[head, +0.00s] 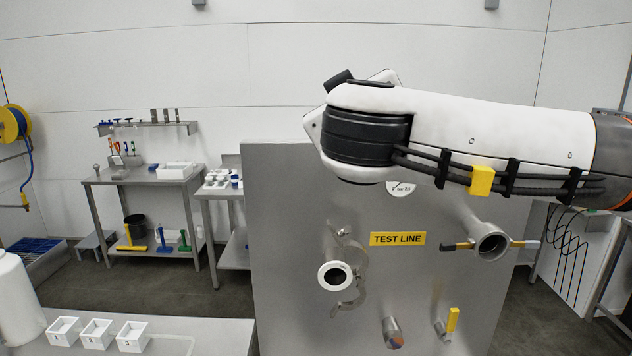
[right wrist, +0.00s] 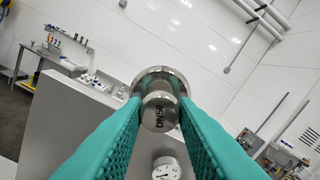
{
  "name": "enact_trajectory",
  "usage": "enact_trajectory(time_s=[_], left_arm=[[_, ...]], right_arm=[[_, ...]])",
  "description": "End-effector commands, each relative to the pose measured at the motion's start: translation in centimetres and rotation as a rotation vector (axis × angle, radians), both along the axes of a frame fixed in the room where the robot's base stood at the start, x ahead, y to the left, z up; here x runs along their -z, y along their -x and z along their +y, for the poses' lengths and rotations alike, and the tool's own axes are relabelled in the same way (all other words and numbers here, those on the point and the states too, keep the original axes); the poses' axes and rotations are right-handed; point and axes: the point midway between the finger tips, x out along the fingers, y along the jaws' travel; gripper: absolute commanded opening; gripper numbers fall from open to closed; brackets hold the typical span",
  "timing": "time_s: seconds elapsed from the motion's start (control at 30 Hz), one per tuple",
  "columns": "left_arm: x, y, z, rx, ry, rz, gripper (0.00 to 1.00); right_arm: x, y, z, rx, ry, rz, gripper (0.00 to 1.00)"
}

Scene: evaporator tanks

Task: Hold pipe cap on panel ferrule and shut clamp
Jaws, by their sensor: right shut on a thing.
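My right gripper (right wrist: 160,122) shows in the right wrist view with two teal ribbed fingers. It is shut on a round metal pipe cap (right wrist: 160,79), which has a stub marked DN50 facing the camera. The cap is above the grey panel edge, apart from the ferrule. In the head view the panel ferrule (head: 335,276) sticks out of the test line panel (head: 290,220), with a white ring on its face. A metal clamp (head: 359,262) hangs open around the pipe behind the ferrule face. The right gripper is hidden in the head view. My left gripper is not in view.
A gauge (head: 401,189) is partly behind my right arm. A yellow-handled valve (head: 452,320), a capped stub (head: 392,333) and a wide pipe mouth (head: 491,243) stick out of the panel. Small white boxes (head: 97,334) stand on a counter at lower left.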

Motion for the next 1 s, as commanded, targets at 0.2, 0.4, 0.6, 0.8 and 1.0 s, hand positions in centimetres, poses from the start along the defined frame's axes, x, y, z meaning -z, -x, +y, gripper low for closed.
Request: enact_trajectory(time_s=[0.2,0.4,0.6,0.8,1.0], left_arm=[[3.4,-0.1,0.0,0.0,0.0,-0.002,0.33],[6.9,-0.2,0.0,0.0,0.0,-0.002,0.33],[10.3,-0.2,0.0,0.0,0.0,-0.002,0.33],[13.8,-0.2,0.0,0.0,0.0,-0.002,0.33],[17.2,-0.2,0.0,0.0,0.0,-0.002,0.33]], right_arm=[[3.5,0.4,0.0,-0.004,0.037,-0.001,0.0],[7.2,0.9,0.1,-0.009,0.09,0.0,0.0],[10.9,1.5,0.2,-0.015,0.143,0.0,0.0],[14.6,2.0,0.2,-0.021,0.197,0.001,0.0],[18.4,2.6,0.3,-0.026,0.252,0.002,0.0]])
